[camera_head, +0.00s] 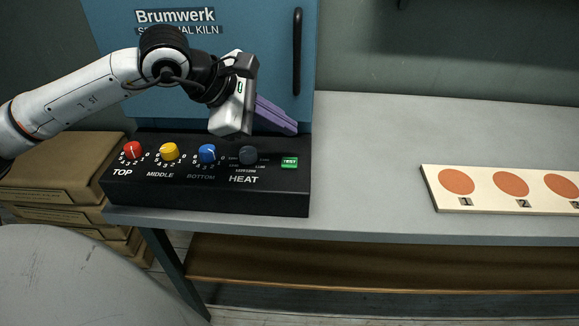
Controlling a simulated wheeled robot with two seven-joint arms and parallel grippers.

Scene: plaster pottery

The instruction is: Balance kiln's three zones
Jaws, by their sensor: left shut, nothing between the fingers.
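The blue kiln (262,55) stands at the back with a black vertical handle (297,50). In front of it is a black control box (215,193). It carries a red TOP knob (133,150), a yellow MIDDLE knob (169,151), a blue BOTTOM knob (207,153), a dark HEAT knob (248,155) and a green TEST button (289,162). My left gripper (292,128) is shut and empty, its purple fingers pointing right above the back right of the box. A board (490,203) with orange discs numbered 1 and 2 and a third disc lies at the right. My right gripper is not in view.
The grey table (375,165) is clear between the control box and the board. A wooden shelf (380,268) runs below it. Stacked cardboard boxes (62,165) stand at the left, beside the control box.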

